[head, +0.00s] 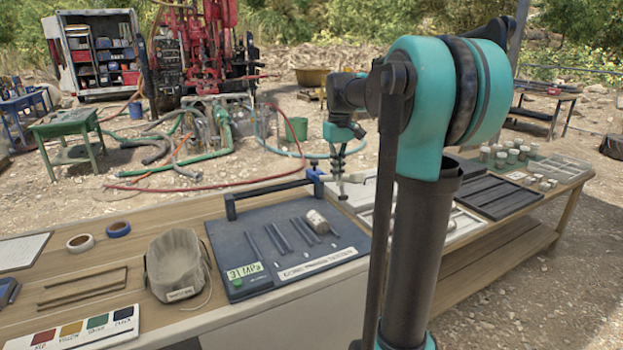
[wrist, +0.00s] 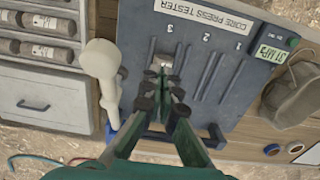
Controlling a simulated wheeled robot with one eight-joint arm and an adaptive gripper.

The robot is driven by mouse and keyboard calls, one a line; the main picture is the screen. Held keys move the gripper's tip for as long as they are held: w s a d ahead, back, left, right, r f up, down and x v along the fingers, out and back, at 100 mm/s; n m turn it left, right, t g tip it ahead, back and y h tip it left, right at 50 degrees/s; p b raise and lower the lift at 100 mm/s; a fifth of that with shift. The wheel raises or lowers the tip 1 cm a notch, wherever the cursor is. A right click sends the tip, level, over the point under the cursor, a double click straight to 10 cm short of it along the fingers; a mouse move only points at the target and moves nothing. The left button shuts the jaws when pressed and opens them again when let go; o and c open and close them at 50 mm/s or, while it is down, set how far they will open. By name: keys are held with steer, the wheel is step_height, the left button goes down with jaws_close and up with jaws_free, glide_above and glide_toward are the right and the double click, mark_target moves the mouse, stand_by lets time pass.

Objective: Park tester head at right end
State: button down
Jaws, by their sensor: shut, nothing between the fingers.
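The core press tester (head: 222,240) is a dark slotted board on the bench with a rail (head: 270,190) along its back edge. A blue block, seemingly the tester head (head: 316,181), sits at the rail's right end in the head view. Blue also shows at the left of the flipped wrist view (wrist: 111,130). A pale core (head: 318,221) lies at the rightmost slot; in the wrist view my fingers partly hide it. My gripper (head: 339,192) is shut and empty, near the blue block. Its fingertips (wrist: 161,72) overlap the tester; contact cannot be told.
A label and green button (head: 237,283) are at the tester's left front. A cloth bag (head: 175,265) stands left of it. A pale rounded object (wrist: 101,62) stands close beside my gripper. Core trays (wrist: 40,48) lie beyond that object.

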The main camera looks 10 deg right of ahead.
step_height(320, 180, up, 7)
stand_by(0.6)
steer(key=s+a+f+m+t, duration=0.1)
steer(key=s+f+t, duration=0.1)
steer(key=s+f, duration=1)
steer(key=s+a+f+m+t, duration=0.2)
steer(key=s+f, duration=1)
steer(key=f, duration=0.8)
steer(key=shift+s+f+m, duration=0.15)
steer(key=shift+f+m, duration=0.05)
steer(key=shift+m, duration=0.1)
